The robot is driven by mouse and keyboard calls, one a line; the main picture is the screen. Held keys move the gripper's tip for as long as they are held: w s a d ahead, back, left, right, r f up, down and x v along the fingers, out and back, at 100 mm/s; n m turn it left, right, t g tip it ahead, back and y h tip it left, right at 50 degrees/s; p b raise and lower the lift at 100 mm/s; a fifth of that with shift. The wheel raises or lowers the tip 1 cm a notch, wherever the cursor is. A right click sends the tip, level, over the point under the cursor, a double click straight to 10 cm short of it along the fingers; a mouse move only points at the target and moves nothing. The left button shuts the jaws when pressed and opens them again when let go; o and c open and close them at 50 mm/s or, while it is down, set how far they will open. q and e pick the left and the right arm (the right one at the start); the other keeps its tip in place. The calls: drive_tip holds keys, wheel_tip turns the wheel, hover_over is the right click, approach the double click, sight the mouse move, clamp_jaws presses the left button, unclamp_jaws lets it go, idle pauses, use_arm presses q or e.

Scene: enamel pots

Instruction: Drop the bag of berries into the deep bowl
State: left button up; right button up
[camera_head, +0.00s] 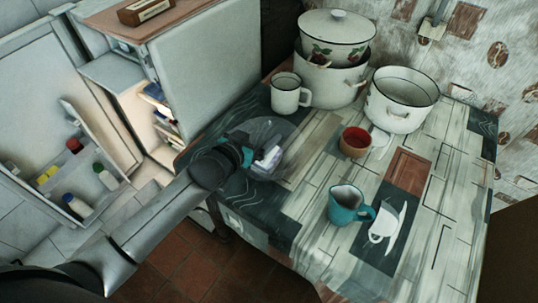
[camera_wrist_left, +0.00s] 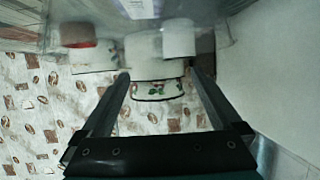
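I cannot make out a bag of berries in either view. A clear, round, glassy thing (camera_head: 268,128) is on the table's left part, partly behind my left gripper; I cannot tell its exact shape. A wide, deep white enamel vessel with a dark rim and side handles (camera_head: 401,98) stands at the back right and looks empty. My left gripper (camera_head: 268,158) is low over the table's left edge, by the clear thing. In the left wrist view its fingers (camera_wrist_left: 160,76) are spread, with nothing seen between them but distant pots. My right gripper is in neither view.
Stacked white pots with a lid (camera_head: 336,38) and a white mug (camera_head: 288,93) stand at the back. An open fridge (camera_head: 80,175) is at left.

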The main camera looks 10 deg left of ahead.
use_arm(q)
drive_tip(key=shift+f, duration=0.1)
drive_tip(key=shift+s+a+r, duration=0.15)
drive_tip(key=shift+s+r, duration=0.1)
drive_tip(key=shift+s, duration=0.3)
drive_tip(key=p+v, duration=0.3)
drive_tip(key=v, duration=1.1)
drive_tip(key=shift+r, duration=0.1)
drive_tip(key=s+a+f+g+y+b, duration=0.1)
drive_tip(key=s+a+f+g, duration=0.15)
drive_tip(key=f, duration=0.65)
drive_tip(key=s+a+f+n+g+y, duration=0.1)
drive_tip(key=s+f, duration=0.2)
drive_tip(key=f, duration=0.6)
drive_tip(key=s+a+f+g+y+b, duration=0.1)
drive_tip(key=s+a+f+g, duration=0.15)
drive_tip(key=f, duration=0.55)
drive_tip(key=s+d+f+g, duration=0.2)
drive_tip(key=s+f+g, duration=0.1)
drive_tip(key=s+f, duration=0.6)
drive_tip(key=s+d+f+g+b, duration=0.1)
drive_tip(key=s+d+f+g, duration=0.2)
drive_tip(key=s+f, duration=0.6)
drive_tip(key=s, duration=0.6)
drive_tip(key=shift+d+m, duration=0.2)
drive_tip(key=shift+m, duration=0.1)
